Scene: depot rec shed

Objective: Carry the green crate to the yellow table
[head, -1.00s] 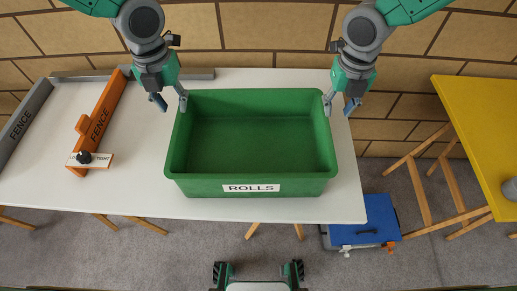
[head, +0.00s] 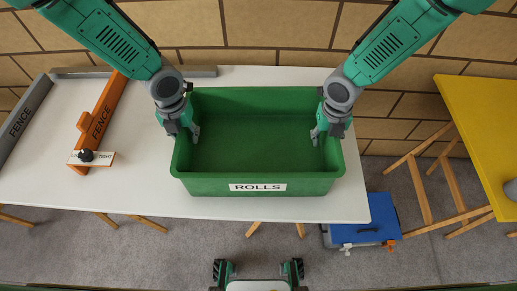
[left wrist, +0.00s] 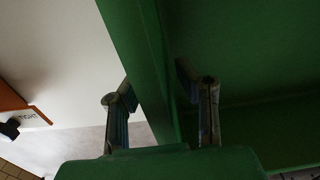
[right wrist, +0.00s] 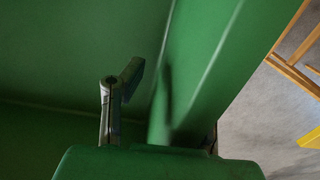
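The green crate (head: 258,187), labelled "ROLLS", stands upright on the white table (head: 130,190) and looks empty. The yellow table (head: 485,120) is at the far right in the head view. My left gripper (head: 186,131) is at the crate's left wall. In the left wrist view its fingers (left wrist: 158,90) are apart, one on each side of the wall. My right gripper (head: 323,131) is at the right wall. In the right wrist view one finger (right wrist: 112,105) is inside the crate with a gap to the wall; the other is mostly hidden behind the rim.
Orange (head: 101,115) and grey (head: 25,118) fence pieces and a small sign with a black knob (head: 91,158) lie on the white table's left. A blue-lidded box (head: 362,220) is on the floor between the tables. A grey object (head: 511,189) stands on the yellow table.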

